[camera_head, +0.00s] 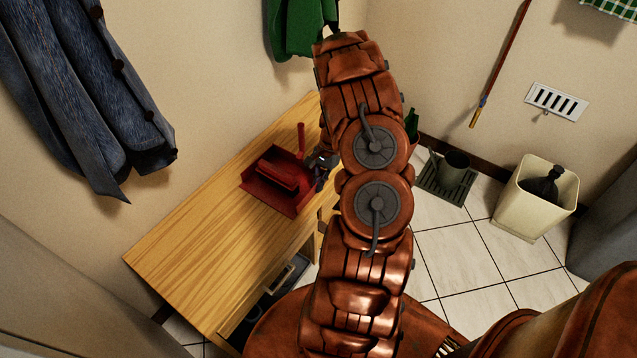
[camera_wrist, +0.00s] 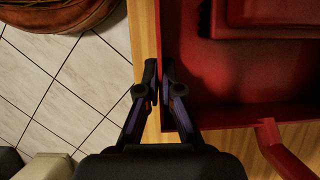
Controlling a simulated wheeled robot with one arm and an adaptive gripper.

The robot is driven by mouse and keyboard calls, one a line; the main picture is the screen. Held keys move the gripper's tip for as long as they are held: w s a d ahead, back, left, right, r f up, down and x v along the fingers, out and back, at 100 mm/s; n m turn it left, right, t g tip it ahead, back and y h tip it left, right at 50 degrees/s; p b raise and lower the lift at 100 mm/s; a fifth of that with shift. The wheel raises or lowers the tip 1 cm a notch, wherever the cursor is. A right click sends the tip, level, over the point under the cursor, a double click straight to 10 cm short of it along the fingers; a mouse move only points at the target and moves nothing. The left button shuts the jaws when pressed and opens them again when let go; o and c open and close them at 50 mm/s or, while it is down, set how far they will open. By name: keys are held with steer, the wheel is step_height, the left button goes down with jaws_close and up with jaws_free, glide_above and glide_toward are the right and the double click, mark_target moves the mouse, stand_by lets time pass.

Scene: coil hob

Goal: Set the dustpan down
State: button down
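The red dustpan (camera_head: 291,205) is over the wooden bench, level, with a red block-like piece, perhaps a brush, (camera_head: 278,174) in it. Its handle (camera_head: 301,137) points to the back. In the wrist view the dustpan (camera_wrist: 240,112) fills the upper right. My gripper (camera_wrist: 159,85) has one finger inside the pan and one outside, closed on its thin side wall. In the head view my gripper (camera_head: 322,163) is at the pan's right side, partly hidden by my arm. I cannot tell whether the pan's underside touches the bench.
The wooden bench (camera_head: 190,255) is bare on its front left; an open drawer (camera_head: 285,278) is below. A cream bin (camera_head: 535,200) and a grey tray (camera_head: 447,185) with a dark pot stand on the tiled floor to the right. Coats hang on the wall.

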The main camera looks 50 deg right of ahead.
steer(key=c, duration=1.3)
jaws_free()
steer(key=v, duration=1.2)
steer(key=a+r+n+g+h, duration=0.1)
steer(key=a+r+n, duration=0.3)
steer(key=a+r, duration=0.7)
steer(key=s+a+r+n+g+h, duration=0.1)
steer(key=s+a+r+n, duration=0.35)
steer(key=a, duration=0.55)
steer(key=s+a+r+n+h, duration=0.1)
steer(key=s+a+r+n, duration=0.2)
steer(key=s+a, duration=0.45)
steer(key=s+a+n, duration=0.1)
steer(key=s+a, duration=0.1)
steer(key=s, duration=0.1)
steer(key=s+a+n+h, duration=0.1)
steer(key=s+a+n, duration=0.1)
steer(key=s, duration=0.1)
steer(key=s+a+n, duration=0.2)
steer(key=s+a, duration=0.1)
steer(key=shift+s+a+r+p, duration=0.1)
steer(key=shift+s+r+p, duration=0.05)
steer(key=shift+p, duration=0.2)
